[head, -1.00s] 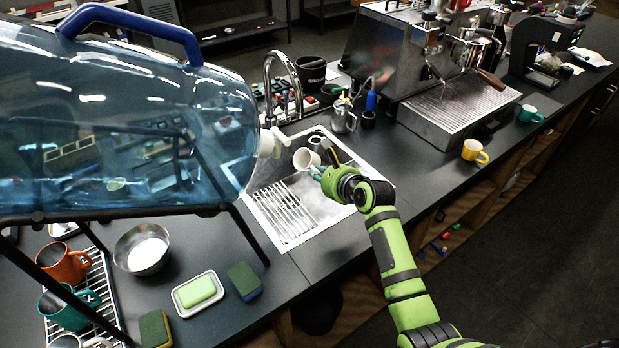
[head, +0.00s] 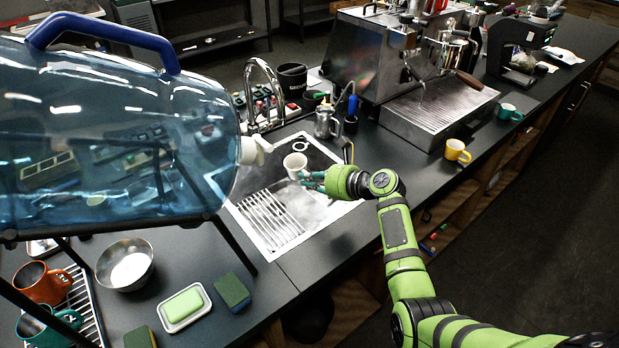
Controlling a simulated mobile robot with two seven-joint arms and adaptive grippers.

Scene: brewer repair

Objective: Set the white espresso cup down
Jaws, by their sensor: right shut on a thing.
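The white espresso cup (head: 295,164) is over the sink (head: 258,242), near the sink's dark back part. Its mouth faces up, and it looks close to upright. My right gripper (head: 307,178) is shut on the espresso cup from the right side, with teal fingertips at its wall. The fingers partly cover the cup's lower right side. I cannot tell whether its base touches anything. My left gripper is not in view.
A large blue water bottle (head: 110,130) on a dark stand fills the left, its white tap (head: 255,150) close to the sink. A steel pitcher (head: 326,122) stands behind the sink. The espresso machine (head: 370,60) and a yellow cup (head: 457,152) are to the right. Counter right of the sink is clear.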

